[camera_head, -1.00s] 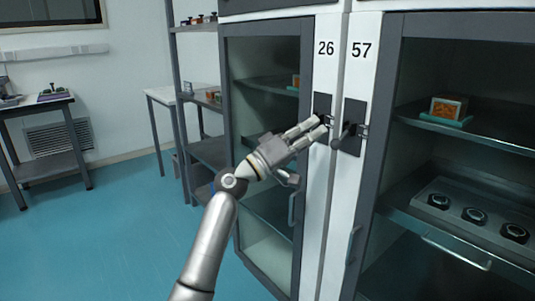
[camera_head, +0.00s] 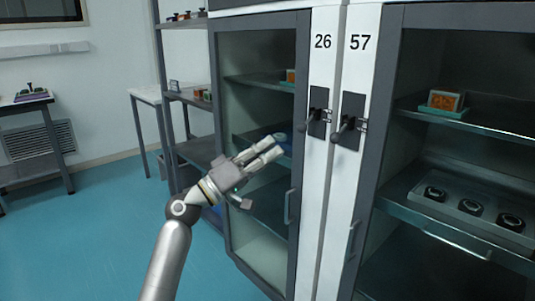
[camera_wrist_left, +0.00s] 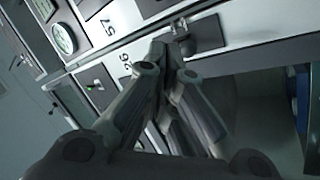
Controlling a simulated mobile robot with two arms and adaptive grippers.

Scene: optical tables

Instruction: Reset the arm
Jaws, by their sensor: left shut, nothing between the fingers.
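My left arm reaches up from the bottom in the head view. Its gripper (camera_head: 268,152) is shut and empty, in front of the glass door of the cabinet marked 26 (camera_head: 254,200), left of and below that door's dark latch (camera_head: 318,112). In the left wrist view the gripper's fingers (camera_wrist_left: 165,60) meet, with a latch (camera_wrist_left: 205,32) seen beyond their tips. A gap to the latch shows in the head view. My right gripper is not in view.
The cabinet marked 57 (camera_head: 358,190) stands to the right, with an orange-filled box (camera_head: 444,101) and a tray of round dark parts (camera_head: 480,203) inside. A shelf rack (camera_head: 180,97) and a white table (camera_head: 148,96) stand to the left. Blue floor (camera_head: 90,230) is clear at lower left.

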